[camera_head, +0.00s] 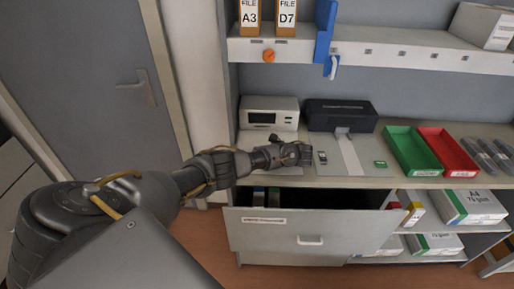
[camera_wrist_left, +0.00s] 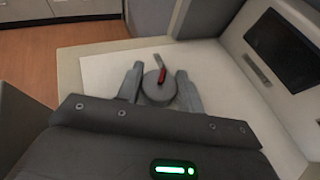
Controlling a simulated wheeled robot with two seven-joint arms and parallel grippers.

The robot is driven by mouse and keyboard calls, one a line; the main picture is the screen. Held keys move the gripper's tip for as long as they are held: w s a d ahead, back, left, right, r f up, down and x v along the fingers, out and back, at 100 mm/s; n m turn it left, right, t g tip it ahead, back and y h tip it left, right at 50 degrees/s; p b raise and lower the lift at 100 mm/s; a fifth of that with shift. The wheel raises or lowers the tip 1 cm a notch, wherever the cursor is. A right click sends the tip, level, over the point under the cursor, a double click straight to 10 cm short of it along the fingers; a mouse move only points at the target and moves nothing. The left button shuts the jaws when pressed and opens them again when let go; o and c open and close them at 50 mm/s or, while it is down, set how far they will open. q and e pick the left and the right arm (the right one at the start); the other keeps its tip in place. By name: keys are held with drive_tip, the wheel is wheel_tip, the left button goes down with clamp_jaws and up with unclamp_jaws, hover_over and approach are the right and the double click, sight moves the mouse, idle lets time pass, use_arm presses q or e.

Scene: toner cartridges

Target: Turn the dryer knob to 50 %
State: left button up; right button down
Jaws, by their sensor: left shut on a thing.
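The dryer is a white box with a dark display (camera_head: 270,112) at the left of the counter; its display side also shows at the right in the left wrist view (camera_wrist_left: 285,48). The knob (camera_wrist_left: 157,89) is a round grey disc with a red pointer, on the pale top panel beside the display. The pointer aims roughly up in that view. My left gripper (camera_wrist_left: 160,85) is shut on the knob, one finger on each side. My right gripper is in neither view.
A black device (camera_head: 341,114) stands right of the dryer. A green tray (camera_head: 411,149) and a red tray (camera_head: 449,150) are further right. Below the counter, a drawer (camera_head: 310,232) stands open under my left arm. Files stand on the shelf above.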

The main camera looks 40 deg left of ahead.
use_arm(q)
drive_tip(key=shift+n+g, duration=0.6)
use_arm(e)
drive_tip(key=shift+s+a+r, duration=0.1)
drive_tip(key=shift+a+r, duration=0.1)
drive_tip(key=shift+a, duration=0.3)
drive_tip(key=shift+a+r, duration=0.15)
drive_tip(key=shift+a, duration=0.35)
use_arm(q)
drive_tip(key=shift+h, duration=0.3)
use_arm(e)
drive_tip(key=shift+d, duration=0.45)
use_arm(q)
drive_tip(key=o, duration=1)
drive_tip(key=shift+f, duration=0.1)
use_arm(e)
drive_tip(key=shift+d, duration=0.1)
use_arm(q)
drive_tip(key=shift+w+d+r+p, duration=0.15)
drive_tip(key=shift+d+r+p, duration=0.15)
drive_tip(key=shift+d+p, duration=0.1)
drive_tip(key=p+v, duration=0.1)
drive_tip(key=v, duration=0.8)
drive_tip(key=shift+w+d+p, duration=0.25)
drive_tip(key=shift+d+p, duration=0.1)
drive_tip(key=shift+d, duration=0.05)
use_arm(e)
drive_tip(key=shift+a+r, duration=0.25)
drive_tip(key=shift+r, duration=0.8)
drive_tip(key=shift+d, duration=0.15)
